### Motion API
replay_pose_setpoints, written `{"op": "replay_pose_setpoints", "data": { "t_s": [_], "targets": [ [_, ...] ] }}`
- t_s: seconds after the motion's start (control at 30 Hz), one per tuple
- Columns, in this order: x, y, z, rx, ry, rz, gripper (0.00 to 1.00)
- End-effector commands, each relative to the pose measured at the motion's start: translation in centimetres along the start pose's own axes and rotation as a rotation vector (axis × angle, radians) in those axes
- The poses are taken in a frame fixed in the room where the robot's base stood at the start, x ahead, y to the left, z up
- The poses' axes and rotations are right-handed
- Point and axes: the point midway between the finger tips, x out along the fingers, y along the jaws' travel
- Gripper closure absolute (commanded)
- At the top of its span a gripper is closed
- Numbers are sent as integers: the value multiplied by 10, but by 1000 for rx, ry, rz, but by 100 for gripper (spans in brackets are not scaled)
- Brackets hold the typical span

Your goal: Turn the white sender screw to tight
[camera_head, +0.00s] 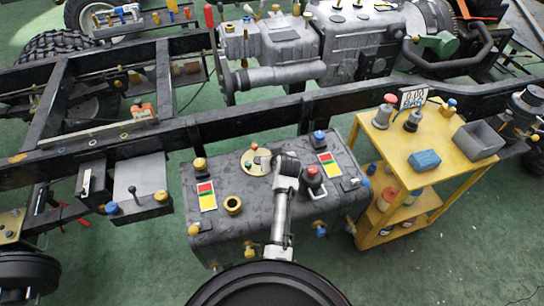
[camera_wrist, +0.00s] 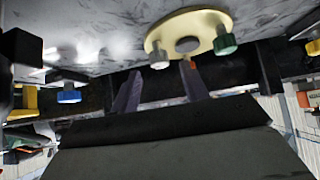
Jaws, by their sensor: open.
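The white sender screw (camera_wrist: 160,58) shows in the wrist view as a pale knurled knob on the edge of a cream sender plate (camera_wrist: 188,25). The white screw is too small to make out there.
Several knobs and fittings stand on the tank, including a yellow ring (camera_head: 233,205) and a dark red-topped knob (camera_head: 314,177) right of my arm. A black frame rail (camera_head: 225,122) runs behind the tank. A yellow cart (camera_head: 425,142) with loose parts stands at the right.

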Motion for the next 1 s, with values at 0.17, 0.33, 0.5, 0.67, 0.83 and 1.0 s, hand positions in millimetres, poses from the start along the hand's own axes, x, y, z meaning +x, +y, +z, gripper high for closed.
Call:
{"op": "replay_pose_setpoints", "data": {
  "t_s": [0.17, 0.33, 0.5, 0.67, 0.83, 1.0],
  "targets": [
    [19, 0, -1, 0, 0, -1, 55],
    [26, 0, 0, 0, 0, 0, 55],
    [27, 0, 0, 0, 0, 0, 55],
    [27, 0, 0, 0, 1, 0, 63],
    [27, 0, 0, 0, 1, 0, 85],
    [27, 0, 0, 0, 1, 0, 100]
  ]
}}
